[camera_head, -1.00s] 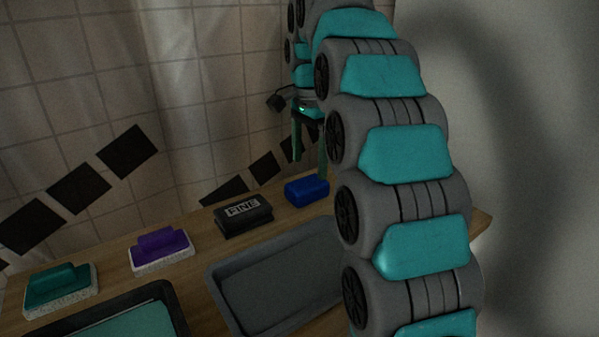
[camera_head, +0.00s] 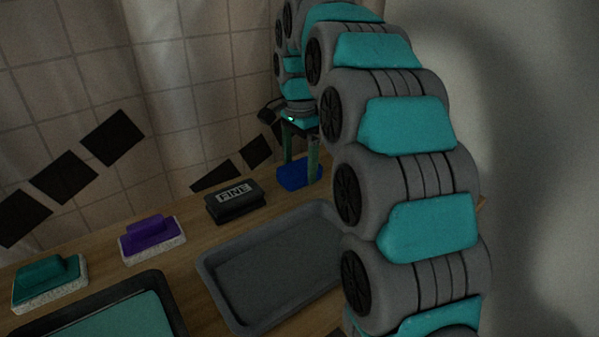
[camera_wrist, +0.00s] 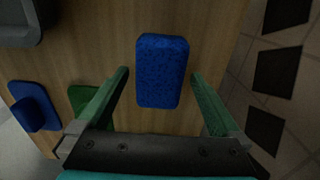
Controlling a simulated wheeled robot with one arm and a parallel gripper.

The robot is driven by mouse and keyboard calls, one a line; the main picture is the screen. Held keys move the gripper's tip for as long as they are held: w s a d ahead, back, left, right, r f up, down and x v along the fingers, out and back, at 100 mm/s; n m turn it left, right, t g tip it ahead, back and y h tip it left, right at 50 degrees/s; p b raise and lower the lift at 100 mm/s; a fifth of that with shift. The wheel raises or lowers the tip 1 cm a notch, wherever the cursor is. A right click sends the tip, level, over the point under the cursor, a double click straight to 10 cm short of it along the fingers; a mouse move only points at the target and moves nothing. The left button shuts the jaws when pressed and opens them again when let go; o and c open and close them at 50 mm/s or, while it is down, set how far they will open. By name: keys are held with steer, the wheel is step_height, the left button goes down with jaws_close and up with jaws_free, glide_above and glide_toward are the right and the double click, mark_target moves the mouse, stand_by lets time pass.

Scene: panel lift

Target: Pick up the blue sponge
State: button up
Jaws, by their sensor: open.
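The blue sponge (camera_head: 297,176) lies on the wooden counter near the wall, right of the black block marked FINE. In the wrist view the sponge (camera_wrist: 162,70) is a rounded blue block lying between and ahead of my two green fingers, with wood showing on both sides of it. My gripper (camera_head: 300,160) is open and empty above the sponge; its fingers partly cover the sponge in the head view. In the wrist view my gripper (camera_wrist: 160,82) has its fingers spread wider than the sponge, and no contact shows.
The black FINE block (camera_head: 234,201), a purple-handled scrubber (camera_head: 152,238) and a teal-handled scrubber (camera_head: 50,284) stand along the counter. A grey tray (camera_head: 213,287) and a dark tray with a teal sheet (camera_head: 110,319) lie in front. A blue handled item (camera_wrist: 35,106) and green piece (camera_wrist: 86,98) show in the wrist view.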

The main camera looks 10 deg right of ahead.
mark_target(300, 166)
steer(key=shift+f, duration=0.75)
steer(key=shift+c, duration=0.4)
steer(key=c, duration=1.2)
steer(key=shift+r, duration=0.15)
step_height(300, 166, up, 10)
steer(key=shift+f+p, duration=0.1)
steer(key=shift+p, duration=0.95)
